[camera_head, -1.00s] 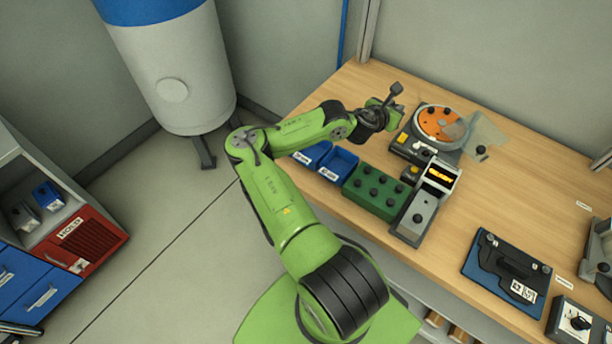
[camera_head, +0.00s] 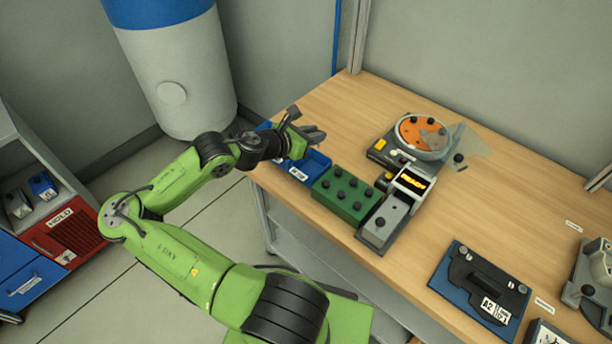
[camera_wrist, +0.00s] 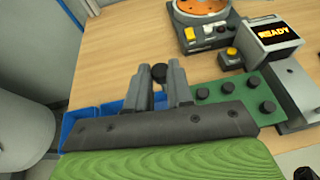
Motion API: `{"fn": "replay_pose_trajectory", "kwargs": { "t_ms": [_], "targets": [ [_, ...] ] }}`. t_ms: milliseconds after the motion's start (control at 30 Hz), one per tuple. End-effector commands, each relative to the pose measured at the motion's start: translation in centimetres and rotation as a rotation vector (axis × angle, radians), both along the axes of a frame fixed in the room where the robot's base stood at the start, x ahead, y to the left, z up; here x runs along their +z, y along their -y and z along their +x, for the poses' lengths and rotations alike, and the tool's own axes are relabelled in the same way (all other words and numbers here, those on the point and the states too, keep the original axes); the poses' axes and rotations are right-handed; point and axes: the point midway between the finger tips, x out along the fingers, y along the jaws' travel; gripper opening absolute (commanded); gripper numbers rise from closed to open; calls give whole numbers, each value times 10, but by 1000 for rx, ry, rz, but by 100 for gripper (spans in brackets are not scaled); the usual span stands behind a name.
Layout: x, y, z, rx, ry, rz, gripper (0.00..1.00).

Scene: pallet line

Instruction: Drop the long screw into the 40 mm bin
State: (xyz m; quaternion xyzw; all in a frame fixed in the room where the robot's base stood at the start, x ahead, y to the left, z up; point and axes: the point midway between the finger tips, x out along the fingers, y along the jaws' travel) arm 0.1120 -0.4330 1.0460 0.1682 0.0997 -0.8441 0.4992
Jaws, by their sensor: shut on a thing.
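My gripper (camera_head: 308,137) is over the blue bins at the table's left edge. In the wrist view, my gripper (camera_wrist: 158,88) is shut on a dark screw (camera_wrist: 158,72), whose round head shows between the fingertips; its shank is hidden. One blue bin (camera_head: 314,168) shows below and right of the gripper, with a white label too small to read. The other blue bin (camera_head: 264,127) is mostly hidden behind my gripper. I cannot tell which is the 40 mm bin.
A green block with black knobs (camera_head: 345,194) stands right beside the bins. Beyond it are a grey device with a lit READY display (camera_head: 411,182) and an orange round feeder (camera_head: 423,136). A blue tray with a black case (camera_head: 485,282) lies at right. The table's back left is clear.

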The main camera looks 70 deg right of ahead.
Motion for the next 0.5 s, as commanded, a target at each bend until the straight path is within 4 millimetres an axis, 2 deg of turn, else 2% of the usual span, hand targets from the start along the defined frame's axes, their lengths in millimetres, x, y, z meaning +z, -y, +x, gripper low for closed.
{"fn": "replay_pose_trajectory", "kwargs": {
  "t_ms": [33, 200, 500],
  "targets": [
    [-17, 0, 0, 0, -3, -1, 0],
    [-35, 0, 0, 0, -1, -2, 0],
    [-37, 0, 0, 1, -1, -1, 0]
  ]
}}
